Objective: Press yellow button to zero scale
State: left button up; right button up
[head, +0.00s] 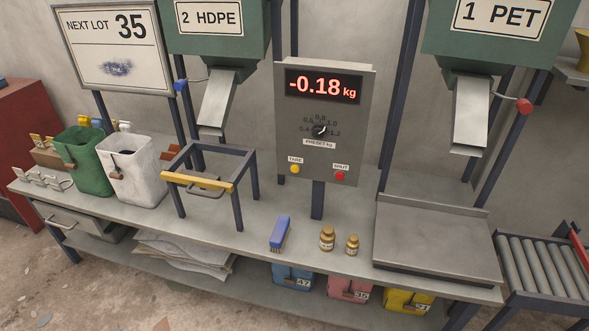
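The yellow button (295,169) is on the lower left of the grey scale panel (333,135), under a small label that reads TARE. The red display (323,87) at the top of the panel reads -0.18 kg. A red button (340,175) sits at the panel's lower right under a label that seems to read SHUT. A black dial (320,130) is between the display and the buttons. The flat grey scale platform (437,237) on the bench at the right is bare. Neither of my grippers shows in the head view.
A dark frame with a yellow front bar (196,181) stands on the bench left of the panel. Metal chutes (471,112) hang on both sides. A roller conveyor (544,266) is at right.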

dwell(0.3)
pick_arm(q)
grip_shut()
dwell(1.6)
